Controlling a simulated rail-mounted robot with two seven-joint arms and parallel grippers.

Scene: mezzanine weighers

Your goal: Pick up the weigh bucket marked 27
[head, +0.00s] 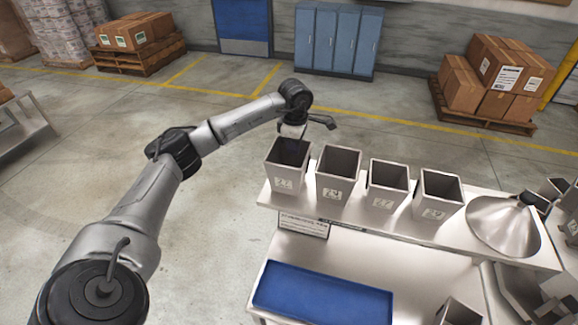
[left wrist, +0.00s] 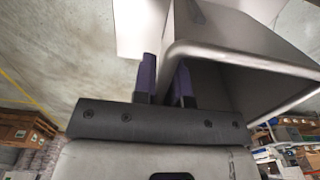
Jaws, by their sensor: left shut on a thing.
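Four-sided grey metal weigh buckets with open tops stand in a row. The leftmost weigh bucket (head: 281,172) has a small label that looks like 22 or 27; I cannot read it for sure. The second bucket (head: 332,181) looks marked 24, the third bucket (head: 382,190) 22 or 27, the fourth bucket (head: 433,199) 29. My left gripper (head: 291,146) is at the far rim of the leftmost bucket. In the left wrist view its two purple fingers (left wrist: 166,82) are shut on that bucket's wall (left wrist: 218,52), one on each side. My right gripper is out of view.
The buckets stand on a pale shelf (head: 408,238) with a metal cone (head: 503,224) at its right end. A blue tray (head: 322,297) lies below in front. More metal containers crowd the right edge. Boxes on a pallet (head: 494,78) stand far behind; the floor left of the shelf is clear.

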